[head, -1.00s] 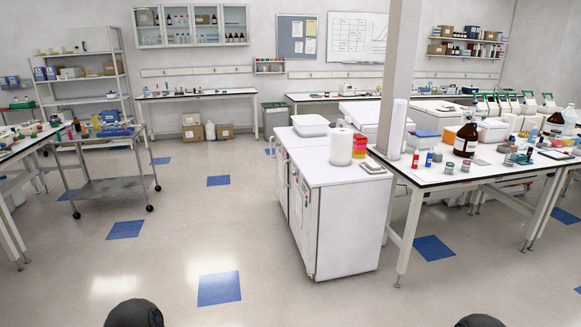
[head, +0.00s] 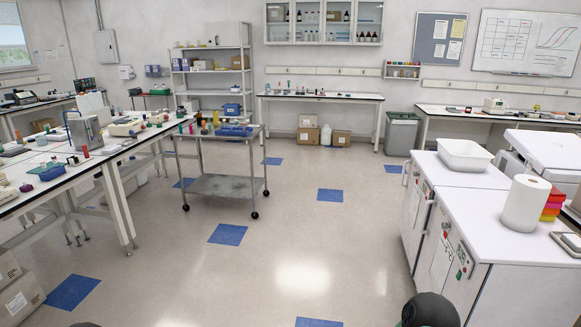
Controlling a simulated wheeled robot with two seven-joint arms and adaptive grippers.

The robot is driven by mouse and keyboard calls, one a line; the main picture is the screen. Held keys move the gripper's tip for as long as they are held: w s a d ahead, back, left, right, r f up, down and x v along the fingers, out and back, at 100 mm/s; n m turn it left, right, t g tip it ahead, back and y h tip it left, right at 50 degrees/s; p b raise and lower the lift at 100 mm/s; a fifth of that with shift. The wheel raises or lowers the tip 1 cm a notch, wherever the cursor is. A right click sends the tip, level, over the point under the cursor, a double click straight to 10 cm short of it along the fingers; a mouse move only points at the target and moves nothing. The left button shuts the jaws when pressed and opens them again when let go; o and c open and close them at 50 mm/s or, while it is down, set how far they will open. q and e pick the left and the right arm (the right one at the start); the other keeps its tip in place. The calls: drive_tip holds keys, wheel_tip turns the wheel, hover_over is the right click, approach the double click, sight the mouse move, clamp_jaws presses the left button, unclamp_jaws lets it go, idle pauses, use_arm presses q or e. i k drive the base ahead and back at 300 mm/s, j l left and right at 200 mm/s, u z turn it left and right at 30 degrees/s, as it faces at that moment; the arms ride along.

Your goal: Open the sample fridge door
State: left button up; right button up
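Two white waist-high cabinets, which look like fridges, stand at the right in the head view. Their fronts face left. The nearer cabinet (head: 453,262) and the farther cabinet (head: 417,208) both have shut doors with handles and small red and green marks on the front. I cannot tell which one is the sample fridge. Neither of my grippers is in view; only dark rounded parts of my own body show at the bottom edge.
A white tub (head: 465,156) and a paper roll (head: 525,203) stand on the cabinets. A steel cart (head: 226,186) stands mid-left, and a cluttered bench (head: 122,181) runs along the left. Cardboard boxes (head: 17,290) sit at lower left.

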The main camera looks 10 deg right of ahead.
sight(414, 201)
drive_tip(key=i+z, duration=0.1)
drive_tip(key=i, duration=0.4)
drive_tip(key=i+j+z, duration=0.15)
drive_tip(key=i, duration=0.3)
drive_tip(key=i+j+z, duration=0.1)
drive_tip(key=i, duration=0.35)
drive_tip(key=i+j+z, duration=0.15)
drive_tip(key=i, duration=0.35)
drive_tip(key=i+j+z, duration=0.2)
drive_tip(key=i+z, duration=0.2)
drive_tip(key=i+j+z, duration=0.6)
drive_tip(key=z, duration=0.15)
drive_tip(key=i+j+z, duration=0.2)
drive_tip(key=j+z, duration=0.2)
drive_tip(key=j, duration=0.15)
